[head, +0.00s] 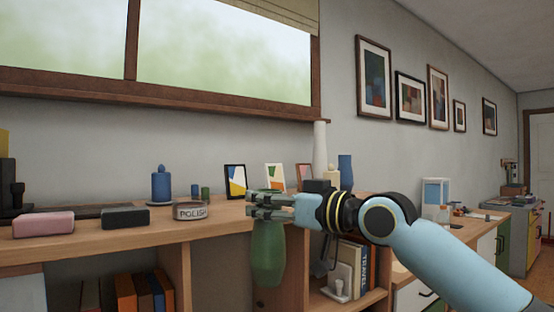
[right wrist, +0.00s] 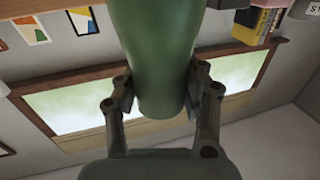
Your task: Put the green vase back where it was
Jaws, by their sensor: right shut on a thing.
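The green vase (head: 268,254) hangs below my right gripper (head: 268,204) in the head view, in front of the wooden shelf unit. In the right wrist view the green vase (right wrist: 152,60) fills the middle, between the two fingers of my right gripper (right wrist: 160,97). The fingers are shut on the vase near one end. The vase's body hangs in front of the shelf's front edge, lower than its top. My left gripper is not in view.
The wooden shelf top (head: 120,236) carries a polish tin (head: 189,211), a blue jar (head: 161,185), small framed pictures (head: 235,181), a pink block (head: 43,224) and a dark block (head: 125,218). A tall white vase (head: 320,150) and a blue vase (head: 345,172) stand behind my right gripper. Books (head: 345,270) fill a lower compartment.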

